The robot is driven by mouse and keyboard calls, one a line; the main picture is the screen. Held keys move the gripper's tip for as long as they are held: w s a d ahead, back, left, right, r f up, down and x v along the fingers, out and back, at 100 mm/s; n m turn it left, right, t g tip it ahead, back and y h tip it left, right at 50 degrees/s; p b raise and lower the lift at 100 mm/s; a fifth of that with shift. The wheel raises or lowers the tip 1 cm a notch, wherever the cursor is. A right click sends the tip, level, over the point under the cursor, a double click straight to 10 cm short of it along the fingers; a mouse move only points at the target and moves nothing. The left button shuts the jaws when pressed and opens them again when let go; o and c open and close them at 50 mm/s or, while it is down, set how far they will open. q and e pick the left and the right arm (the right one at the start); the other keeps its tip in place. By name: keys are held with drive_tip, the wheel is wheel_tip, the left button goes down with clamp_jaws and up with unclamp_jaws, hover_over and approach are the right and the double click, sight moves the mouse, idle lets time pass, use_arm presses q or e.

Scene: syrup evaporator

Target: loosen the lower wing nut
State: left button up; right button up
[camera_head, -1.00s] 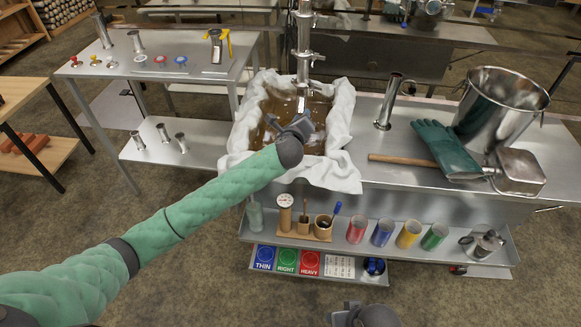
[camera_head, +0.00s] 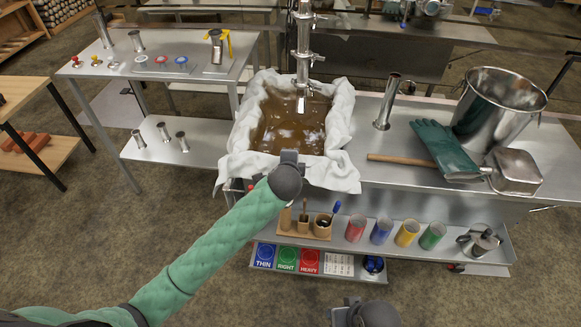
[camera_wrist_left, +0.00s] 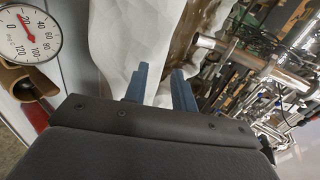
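A metal pipe (camera_head: 304,40) stands over the cloth-lined pan and carries two clamps. The lower clamp (camera_head: 314,57) sticks out to the right just above the pan; its wing nut is too small to make out clearly. My left gripper (camera_head: 289,156) is at the pan's near edge, below and well apart from the clamp.
White cloth (camera_head: 340,110) drapes over the pan of brown liquid (camera_head: 290,130). A front shelf holds several coloured cups (camera_head: 381,230). A dial gauge (camera_wrist_left: 28,35) shows in the left wrist view.

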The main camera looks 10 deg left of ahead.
use_arm(q)
drive_tip(key=shift+s+a+f+n+g, duration=0.15)
drive_tip(key=shift+s+f+n, duration=0.1)
drive_tip(key=shift+s, duration=0.3)
drive_tip(key=shift+s+d+f+n+g, duration=0.15)
drive_tip(key=shift+s+f+n, duration=0.1)
drive_tip(key=shift+s, duration=0.25)
drive_tip(key=shift+a, duration=0.1)
